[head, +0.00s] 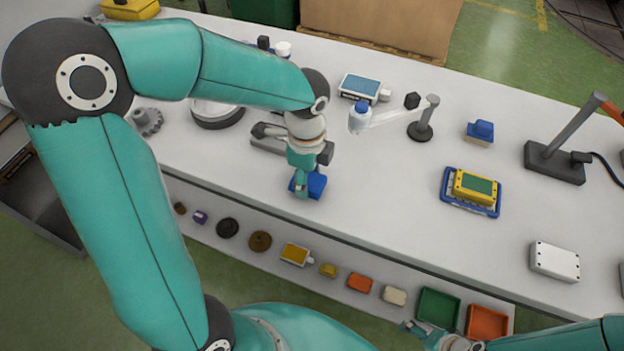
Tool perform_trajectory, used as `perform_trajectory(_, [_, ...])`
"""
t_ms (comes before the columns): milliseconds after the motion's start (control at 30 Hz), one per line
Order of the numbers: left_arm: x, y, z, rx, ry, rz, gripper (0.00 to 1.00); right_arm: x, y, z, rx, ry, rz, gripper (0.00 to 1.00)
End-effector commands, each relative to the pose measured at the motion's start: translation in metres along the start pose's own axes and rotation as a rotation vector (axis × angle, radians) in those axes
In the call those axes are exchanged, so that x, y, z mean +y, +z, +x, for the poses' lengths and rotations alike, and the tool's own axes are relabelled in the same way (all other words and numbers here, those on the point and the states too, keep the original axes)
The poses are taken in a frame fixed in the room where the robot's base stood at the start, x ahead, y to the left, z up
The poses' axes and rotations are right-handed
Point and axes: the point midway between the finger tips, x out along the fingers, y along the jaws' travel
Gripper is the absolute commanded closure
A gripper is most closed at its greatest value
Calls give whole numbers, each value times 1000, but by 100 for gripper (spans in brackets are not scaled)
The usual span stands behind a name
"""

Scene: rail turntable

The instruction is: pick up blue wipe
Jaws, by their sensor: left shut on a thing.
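The blue wipe (317,185) is a small folded blue piece near the front edge of the white table, left of the middle. My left gripper (303,188) comes down on it from above and is shut on it. The fingers hide part of the wipe. I cannot tell whether the wipe still touches the table. My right gripper (440,342) is at the bottom edge, partly cut off, away from the wipe, and its fingers are not clear.
On the table (385,215) are a yellow device (474,187) on a blue tray, a blue-topped block (480,132), a white box (555,261) and a dark stand (423,125). A lower shelf holds several small parts and a green bin (437,308). The table's middle is clear.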

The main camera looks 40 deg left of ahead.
Motion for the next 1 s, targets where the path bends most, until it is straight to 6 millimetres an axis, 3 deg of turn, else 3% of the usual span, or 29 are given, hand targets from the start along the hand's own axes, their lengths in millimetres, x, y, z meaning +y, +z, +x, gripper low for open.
perform_trajectory(267, [-1,-1,-42,2,-6,0,71,-1,0,-3,0,0,0,7])
perform_trajectory(700, [-1,-1,-157,2,-4,3,71,-3,0,-9,0,0,0,7])
perform_trajectory(1000, [0,-1,-191,0,-1,2,71,-4,0,-12,0,0,0,7])
